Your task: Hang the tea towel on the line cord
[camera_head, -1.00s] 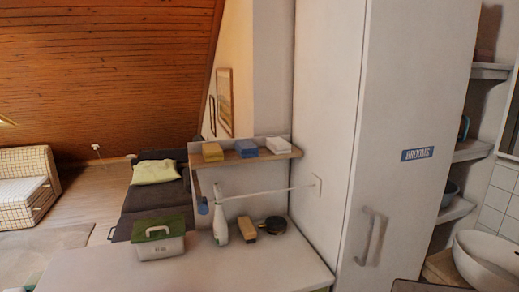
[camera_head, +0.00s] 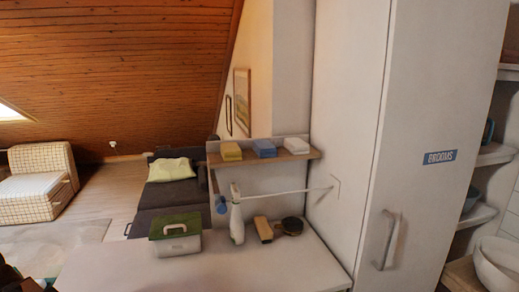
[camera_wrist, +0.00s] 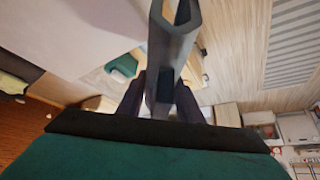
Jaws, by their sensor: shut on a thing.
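The line cord (camera_head: 285,192) runs level and pale below the small shelf, from near the spray bottle to the side of the tall cabinet. Nothing hangs on it. The towel is not clearly visible in the head view.
A spray bottle (camera_head: 236,222), a yellow-brown block (camera_head: 263,229) and a dark round pan (camera_head: 291,226) stand below the cord. A green-lidded box (camera_head: 175,236) stands left on the counter (camera_head: 220,272). The shelf (camera_head: 290,155) overhangs the cord. The counter's front is clear.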

